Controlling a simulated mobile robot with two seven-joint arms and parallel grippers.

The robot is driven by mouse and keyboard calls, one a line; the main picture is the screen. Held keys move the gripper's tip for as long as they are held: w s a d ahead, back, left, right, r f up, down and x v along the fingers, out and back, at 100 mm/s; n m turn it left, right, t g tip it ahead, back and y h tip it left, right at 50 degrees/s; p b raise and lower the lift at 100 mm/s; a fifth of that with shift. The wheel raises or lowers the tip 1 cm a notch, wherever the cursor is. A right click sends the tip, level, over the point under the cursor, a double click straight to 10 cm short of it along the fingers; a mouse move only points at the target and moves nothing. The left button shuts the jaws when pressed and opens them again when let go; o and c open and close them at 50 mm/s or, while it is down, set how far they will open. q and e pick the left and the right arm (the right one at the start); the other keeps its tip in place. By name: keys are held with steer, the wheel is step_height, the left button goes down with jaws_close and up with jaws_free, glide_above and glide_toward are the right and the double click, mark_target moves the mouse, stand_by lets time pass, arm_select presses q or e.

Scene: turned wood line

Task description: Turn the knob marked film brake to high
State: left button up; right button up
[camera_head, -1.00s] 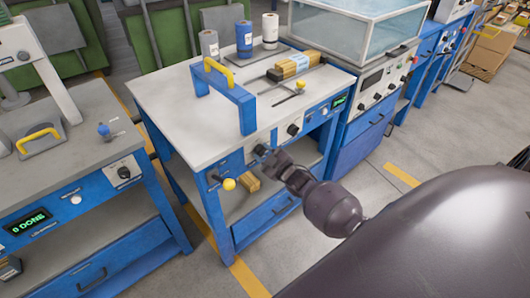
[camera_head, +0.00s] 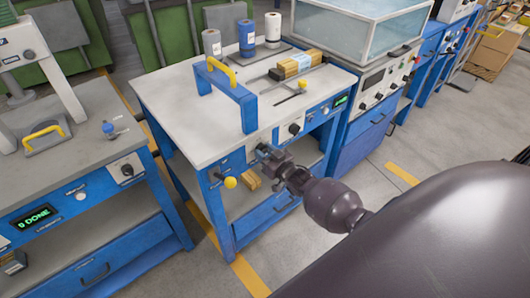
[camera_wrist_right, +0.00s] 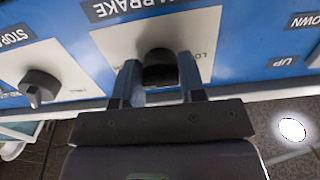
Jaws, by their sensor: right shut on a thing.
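The film brake knob (camera_wrist_right: 160,68) is dark and round, on a white plate under a label that partly reads "BRAKE" in the right wrist view. My right gripper (camera_wrist_right: 160,84) is shut on it, one finger on each side. In the head view my right gripper (camera_head: 266,155) is at the front panel of the blue workbench (camera_head: 187,128) and hides most of the knob. The knob's pointer and the scale marks behind the fingers are largely hidden. My left gripper is not in view.
A second dark knob (camera_wrist_right: 39,87) is beside it on the panel. A yellow ball handle (camera_head: 230,183) sticks out left of my gripper. A blue frame with a yellow handle (camera_head: 221,72), several rolls (camera_head: 247,38) and a wooden block (camera_head: 296,65) are on the benchtop.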

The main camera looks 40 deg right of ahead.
stand_by(0.4)
steer(key=o, duration=0.9)
steer(key=s, duration=0.7)
steer(key=s+d+p, duration=0.1)
steer(key=s, duration=0.2)
steer(key=shift+s, duration=0.4)
